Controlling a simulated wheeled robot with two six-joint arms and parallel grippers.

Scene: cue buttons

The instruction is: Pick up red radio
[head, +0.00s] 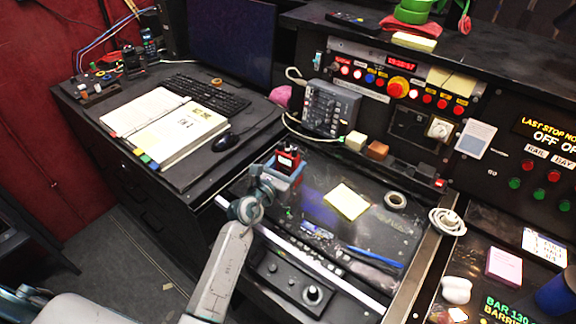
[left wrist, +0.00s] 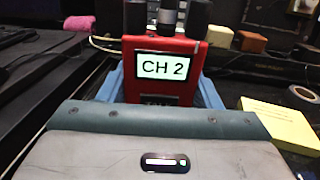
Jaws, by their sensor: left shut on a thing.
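In the left wrist view the radio (left wrist: 160,90) is close ahead, with a lit "CH 2" screen and dark knobs on top. My right gripper is not in view.
A yellow note pad (head: 346,201) and a tape roll (head: 395,200) lie right of the holder. A grey phone-like unit (head: 330,108) stands behind it. An open binder (head: 165,128), keyboard (head: 207,92) and mouse (head: 228,140) are to the left. A blue pen (head: 375,257) lies in front.

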